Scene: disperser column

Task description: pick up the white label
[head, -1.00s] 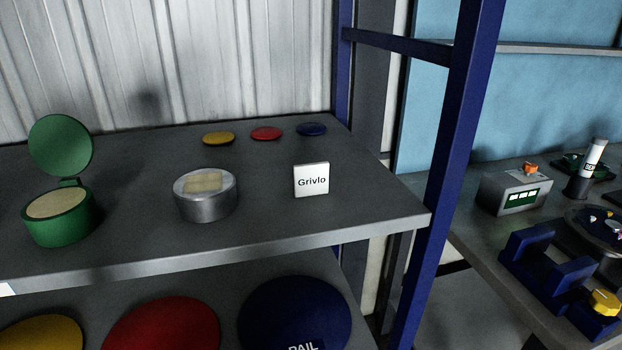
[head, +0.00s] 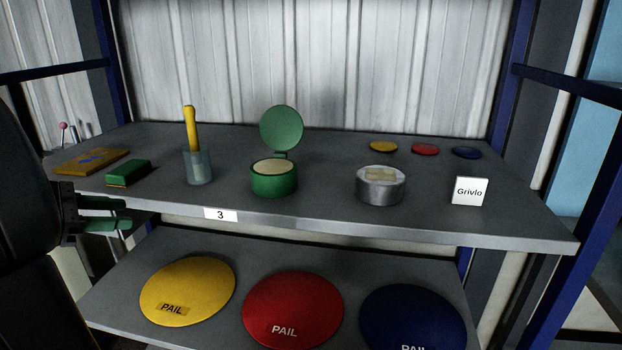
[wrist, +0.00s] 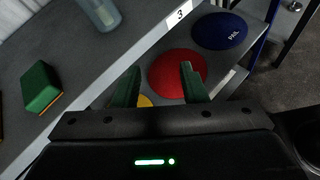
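A white label reading "Grivlo" (head: 469,191) stands upright near the right end of the upper shelf, right of a round metal tin. Another white label, marked "3" (head: 220,215), is on the front edge of that shelf; it also shows in the wrist view (wrist: 179,14). My gripper (head: 126,214) is at the left, in front of the shelf edge and far from the "Grivlo" label. In the wrist view its green fingers (wrist: 160,76) are apart with nothing between them. The "Grivlo" label is not in the wrist view.
The upper shelf (head: 330,215) holds a metal tin (head: 380,190), an open green container (head: 274,182), a glass with a yellow-handled tool (head: 197,165), a green block (head: 129,172) and small coloured discs. Large pail lids lie on the lower shelf (head: 240,250). Blue posts flank the shelves.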

